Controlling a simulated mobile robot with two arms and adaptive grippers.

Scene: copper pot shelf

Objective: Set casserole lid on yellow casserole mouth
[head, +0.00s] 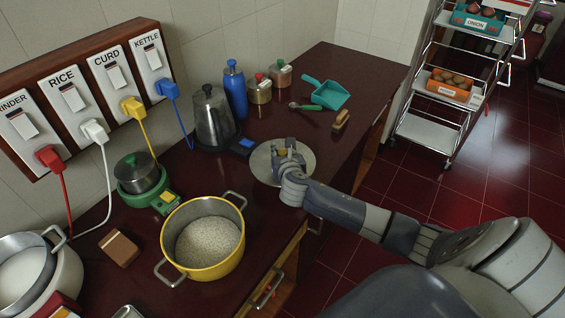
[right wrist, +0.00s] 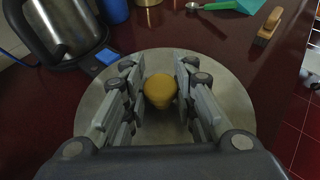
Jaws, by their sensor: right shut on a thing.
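The casserole lid (head: 261,166) is a round grey metal disc at the middle of the counter, right of the kettle. In the right wrist view the lid (right wrist: 232,100) has a yellow knob (right wrist: 160,91) between my fingers. My right gripper (head: 288,150) reaches over the lid from the right and is shut on its knob. It also shows in the right wrist view (right wrist: 160,85). I cannot tell whether the lid touches the counter. The yellow casserole (head: 207,273) stands upright and uncovered, nearer and left of the lid, with white grains inside. My left gripper is not in view.
A kettle (head: 210,118) and blue bottle (head: 235,88) stand behind the lid. A green-based cooker (head: 140,174), brown block (head: 119,248) and large pot (head: 70,272) are left of the casserole. A teal dustpan (head: 327,92) and brush (head: 341,121) lie at the far right.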

